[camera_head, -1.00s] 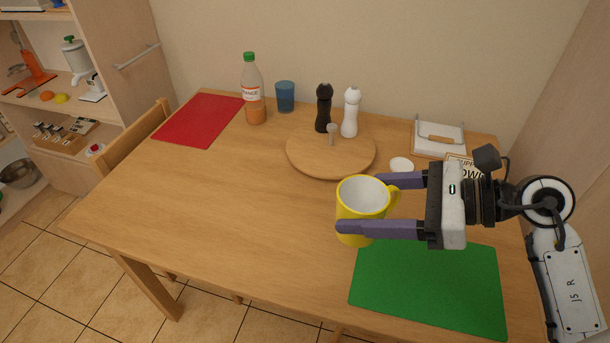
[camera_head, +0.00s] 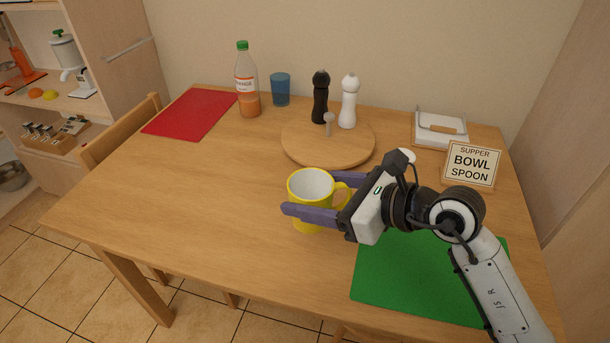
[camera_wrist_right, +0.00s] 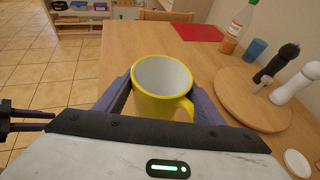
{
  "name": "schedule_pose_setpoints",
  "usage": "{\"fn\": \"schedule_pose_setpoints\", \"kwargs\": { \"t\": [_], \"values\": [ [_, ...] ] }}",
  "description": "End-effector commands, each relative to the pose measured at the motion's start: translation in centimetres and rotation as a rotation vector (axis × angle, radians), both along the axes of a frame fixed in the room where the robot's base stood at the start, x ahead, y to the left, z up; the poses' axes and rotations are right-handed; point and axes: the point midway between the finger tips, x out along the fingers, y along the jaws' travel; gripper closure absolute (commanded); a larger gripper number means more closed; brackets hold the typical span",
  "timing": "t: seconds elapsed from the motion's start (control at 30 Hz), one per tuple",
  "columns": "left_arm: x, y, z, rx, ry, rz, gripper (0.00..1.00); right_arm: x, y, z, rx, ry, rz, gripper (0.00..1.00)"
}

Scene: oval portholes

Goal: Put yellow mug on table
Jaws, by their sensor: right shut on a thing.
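The yellow mug (camera_head: 311,188) is upright with a white inside, over the middle front part of the wooden table (camera_head: 200,205). My right gripper (camera_head: 312,193) is shut on the mug, with one purple finger on each side of its body. The mug's handle points toward my gripper's palm. In the right wrist view the mug (camera_wrist_right: 160,92) sits between the two fingers, its opening facing up. Whether its base touches the table is hard to tell.
A round wooden board (camera_head: 300,145) with a black mill (camera_head: 320,98) and a white mill (camera_head: 348,102) stands behind the mug. A green mat (camera_head: 410,278) lies at right front, a red mat (camera_head: 190,113) at far left. A sign (camera_head: 471,165) stands at right. The table left of the mug is clear.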

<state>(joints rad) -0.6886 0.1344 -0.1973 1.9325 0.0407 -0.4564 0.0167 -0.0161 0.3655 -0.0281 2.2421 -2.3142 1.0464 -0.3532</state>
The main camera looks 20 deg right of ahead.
Motion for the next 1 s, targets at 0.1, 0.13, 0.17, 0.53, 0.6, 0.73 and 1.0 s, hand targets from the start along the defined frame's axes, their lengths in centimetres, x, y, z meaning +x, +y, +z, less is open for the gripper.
{"fn": "schedule_pose_setpoints", "kwargs": {
  "t": [0.1,0.13,0.17,0.53,0.6,0.73,1.0],
  "values": [
    [0.2,-0.3,-0.4,-0.003,-0.006,-0.004,0.69,0.5,0.5,-1.4,0.003,0.001,-0.015,0.69],
    [0.2,-0.3,-0.4,-0.004,-0.008,-0.004,0.69,0.5,0.5,-2.0,0.002,0.002,-0.016,0.69],
    [0.2,-0.4,-0.4,-0.004,-0.008,-0.006,0.69,0.5,0.5,-2.5,0.002,0.002,-0.017,0.69],
    [0.2,-0.5,-0.9,-0.003,-0.002,-0.008,0.69,0.5,0.5,-7.0,0.001,-0.001,-0.015,0.69],
    [0.2,-0.5,-1.0,-0.004,-0.003,-0.008,0.69,0.4,0.5,-7.9,0.002,0.001,-0.016,0.69],
    [0.3,-0.6,-1.3,-0.003,-0.005,-0.009,0.69,0.4,0.5,-9.8,0.002,0.001,-0.016,0.69],
    [0.7,-0.6,-0.9,-0.005,-0.014,-0.009,0.69,0.5,0.5,-10.2,0.0,-0.004,-0.015,0.69]
  ]
}}
